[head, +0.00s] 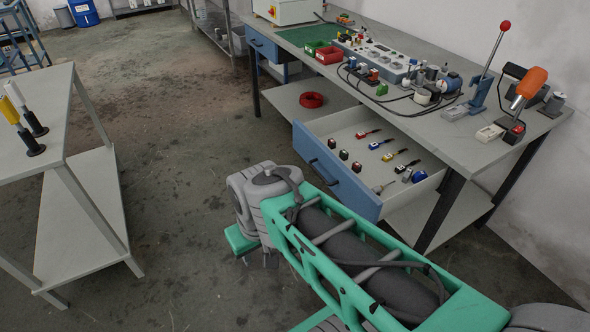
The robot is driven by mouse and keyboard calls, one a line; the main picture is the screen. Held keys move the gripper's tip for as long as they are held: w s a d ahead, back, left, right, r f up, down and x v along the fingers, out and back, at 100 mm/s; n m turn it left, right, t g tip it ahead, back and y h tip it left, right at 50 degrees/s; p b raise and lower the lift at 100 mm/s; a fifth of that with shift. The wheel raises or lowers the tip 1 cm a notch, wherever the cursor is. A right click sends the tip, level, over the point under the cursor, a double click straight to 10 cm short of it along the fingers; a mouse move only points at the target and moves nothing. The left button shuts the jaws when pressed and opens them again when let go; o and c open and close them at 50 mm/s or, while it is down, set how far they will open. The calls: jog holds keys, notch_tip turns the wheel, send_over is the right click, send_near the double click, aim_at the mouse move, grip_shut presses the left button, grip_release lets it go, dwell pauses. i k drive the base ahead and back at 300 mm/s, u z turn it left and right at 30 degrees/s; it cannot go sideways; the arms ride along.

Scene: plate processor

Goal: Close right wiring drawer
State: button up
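The right wiring drawer (352,188) is pulled out from under the grey workbench (440,135). It has a blue front with a dark bar handle (323,172) and a light grey inside. Several small connectors and red, blue and yellow tools lie spread out in it. My green arm crosses the foreground, in front of the drawer's right part. My gripper (256,250) is at the arm's far end, low and left of the drawer front. It seems apart from the handle. Its fingers are mostly hidden by my wrist, so I cannot tell their opening.
A left blue drawer (263,45) sits shut under the bench. A red ring (311,100) lies on the lower shelf. The benchtop holds a control panel (385,60), cables and levers. A grey table (40,110) stands at the left. The floor between is clear.

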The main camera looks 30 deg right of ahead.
aim_at(310, 139)
jog(key=u, duration=0.1)
jog(key=i, duration=0.7)
jog(key=z, duration=0.6)
jog(key=k, duration=0.2)
jog(key=u, duration=1.3)
